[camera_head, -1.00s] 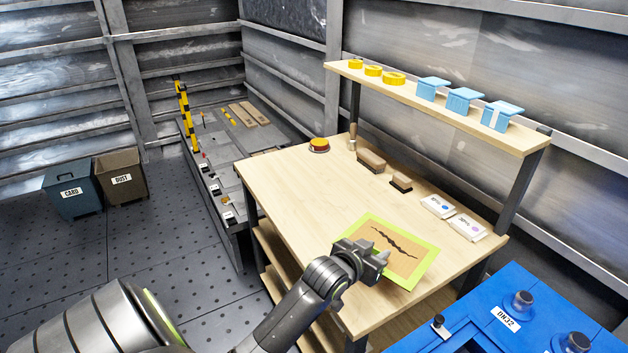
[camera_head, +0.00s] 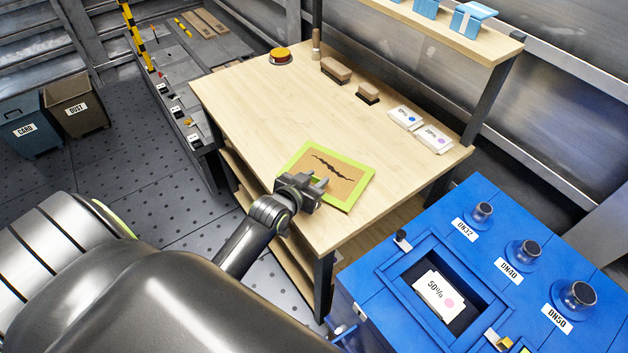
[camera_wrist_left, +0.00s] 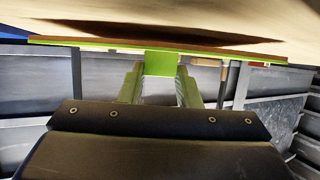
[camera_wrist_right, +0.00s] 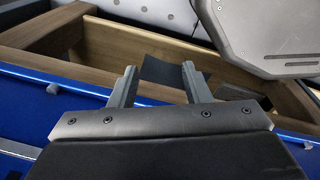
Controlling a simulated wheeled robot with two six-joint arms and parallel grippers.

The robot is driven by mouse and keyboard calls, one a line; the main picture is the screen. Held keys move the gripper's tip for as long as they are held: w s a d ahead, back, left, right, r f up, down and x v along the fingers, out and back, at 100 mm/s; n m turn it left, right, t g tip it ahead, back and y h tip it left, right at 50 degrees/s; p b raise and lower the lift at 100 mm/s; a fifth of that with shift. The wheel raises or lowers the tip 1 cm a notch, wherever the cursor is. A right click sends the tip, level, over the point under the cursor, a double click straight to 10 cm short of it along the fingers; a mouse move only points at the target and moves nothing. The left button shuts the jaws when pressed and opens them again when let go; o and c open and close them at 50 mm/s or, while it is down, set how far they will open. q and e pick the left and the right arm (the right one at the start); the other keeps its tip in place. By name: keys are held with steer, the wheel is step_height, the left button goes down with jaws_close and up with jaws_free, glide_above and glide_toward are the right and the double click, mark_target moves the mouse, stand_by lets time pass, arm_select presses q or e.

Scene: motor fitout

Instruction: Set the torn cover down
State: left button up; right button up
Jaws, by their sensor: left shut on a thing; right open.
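The torn cover (camera_head: 335,174) is a flat tan panel with a lime-green border and a jagged black tear. In the head view it lies flat over the front right part of the wooden table. My left gripper (camera_head: 312,188) is shut on its near edge. In the left wrist view the cover (camera_wrist_left: 100,44) shows nearly edge-on, with a green part (camera_wrist_left: 160,63) between the fingers. I cannot tell whether it touches the tabletop. My right gripper (camera_wrist_right: 158,85) shows only in the right wrist view, open and empty.
The wooden table (camera_head: 250,110) has clear room left of the cover. Two white packets (camera_head: 419,128), brushes (camera_head: 336,70) and a red-and-yellow round item (camera_head: 280,56) stand toward its back. A blue cabinet (camera_head: 375,287) with an opening holding a "50%" packet (camera_head: 438,293) is at right.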

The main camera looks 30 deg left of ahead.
arm_select(q)
steer(key=shift+f, duration=0.55)
arm_select(e)
steer(key=shift+w, duration=0.25)
arm_select(q)
steer(key=o, duration=0.5)
steer(key=shift+f, duration=0.15)
steer(key=o, duration=0.5)
steer(key=shift+c, duration=0.2)
arm_select(e)
steer(key=shift+a, duration=0.25)
